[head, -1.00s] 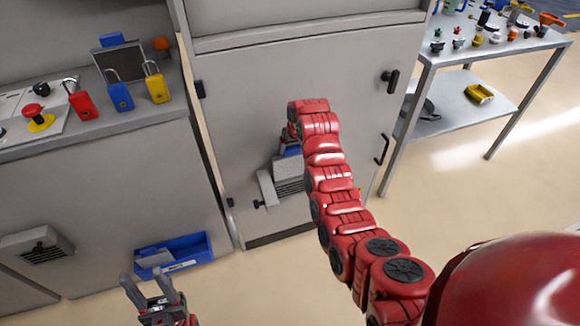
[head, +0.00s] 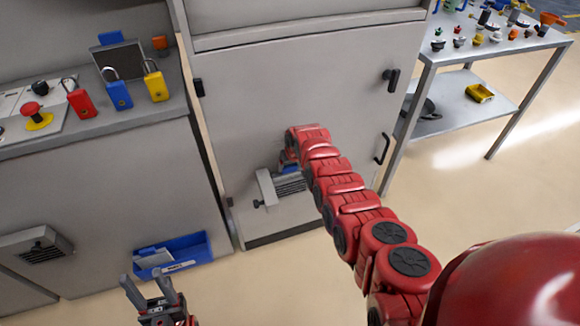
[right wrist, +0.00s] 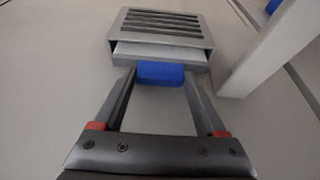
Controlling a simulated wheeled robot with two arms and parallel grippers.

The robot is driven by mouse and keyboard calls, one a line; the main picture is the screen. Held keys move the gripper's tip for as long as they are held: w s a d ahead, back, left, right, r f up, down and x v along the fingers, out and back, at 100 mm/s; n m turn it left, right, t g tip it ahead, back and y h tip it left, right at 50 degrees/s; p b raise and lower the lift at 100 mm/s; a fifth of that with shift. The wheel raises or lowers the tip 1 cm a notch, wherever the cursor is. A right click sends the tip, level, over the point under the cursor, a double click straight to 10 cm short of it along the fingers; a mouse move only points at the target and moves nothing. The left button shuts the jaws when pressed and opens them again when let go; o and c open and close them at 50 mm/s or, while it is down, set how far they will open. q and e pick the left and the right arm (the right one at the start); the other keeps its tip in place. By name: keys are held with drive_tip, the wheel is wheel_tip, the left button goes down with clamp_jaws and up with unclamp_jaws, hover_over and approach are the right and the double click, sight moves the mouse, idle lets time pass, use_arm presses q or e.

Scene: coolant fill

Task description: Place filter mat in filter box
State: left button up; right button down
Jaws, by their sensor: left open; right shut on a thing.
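The filter box (head: 290,184) is a grey louvred housing low on the tall cabinet's front. It also shows in the right wrist view (right wrist: 160,24), with an open slot facing my gripper. The filter mat (right wrist: 160,52) is a pale grey slab with a blue grip tab (right wrist: 160,73). Its far edge lies at the slot and seems partly inside; how deep is hidden. My right gripper (right wrist: 160,84) is shut on the blue tab; in the head view my arm mostly hides it. My left gripper (head: 152,288) is open and empty, low at the left.
A grey flap (head: 265,188) stands out beside the filter box. A blue bin (head: 173,257) with pale pieces sits left of the cabinet. Another louvred box (head: 38,246) is on the left console. Padlocks (head: 119,95) stand on the console ledge. A metal table (head: 460,55) stands right.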

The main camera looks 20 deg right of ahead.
drive_tip(key=shift+w+f, duration=0.1)
drive_tip(key=shift+w, duration=0.1)
drive_tip(key=shift+f, duration=0.25)
unclamp_jaws()
drive_tip(key=shift+r, duration=0.1)
